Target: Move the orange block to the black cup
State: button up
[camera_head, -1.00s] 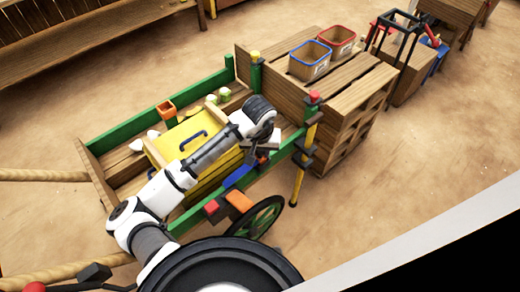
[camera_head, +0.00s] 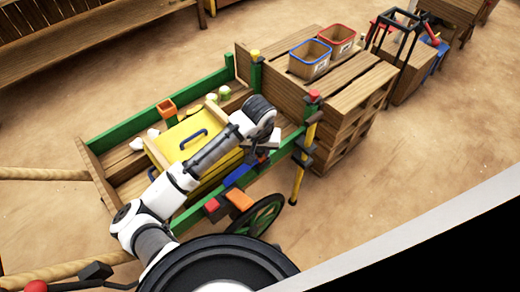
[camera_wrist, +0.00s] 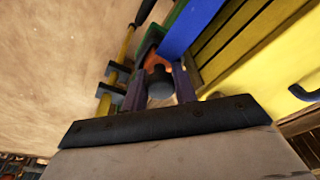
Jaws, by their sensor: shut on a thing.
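My gripper (camera_head: 262,150) hangs over the near side of the cart, between the yellow chest and the yellow post. In the wrist view its two fingers (camera_wrist: 161,68) are closed around a dark round knob, with an orange piece (camera_wrist: 155,60) just beyond it. This looks like the orange block held by its knob; most of it is hidden by the knob and fingers. In the head view the held piece is hidden by my gripper. I cannot make out a black cup for certain; black brackets (camera_head: 301,158) sit on the yellow post right of my gripper.
Blue (camera_head: 240,175), red (camera_head: 212,206) and larger orange (camera_head: 240,199) pieces line the cart's near side above the green wheel (camera_head: 262,216). The yellow chest (camera_head: 207,122) stands left of my gripper. Wooden crates (camera_head: 338,140) with blue- and red-rimmed bins stand right.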

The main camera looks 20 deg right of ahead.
jog(key=o, duration=1.1)
jog(key=shift+r, duration=0.15)
jog(key=r, duration=0.4)
jog(key=s+r, duration=0.1)
jog(key=r, duration=0.4)
jog(key=s+a+r, duration=0.1)
jog(key=r, duration=0.3)
jog(key=shift+r, duration=0.2)
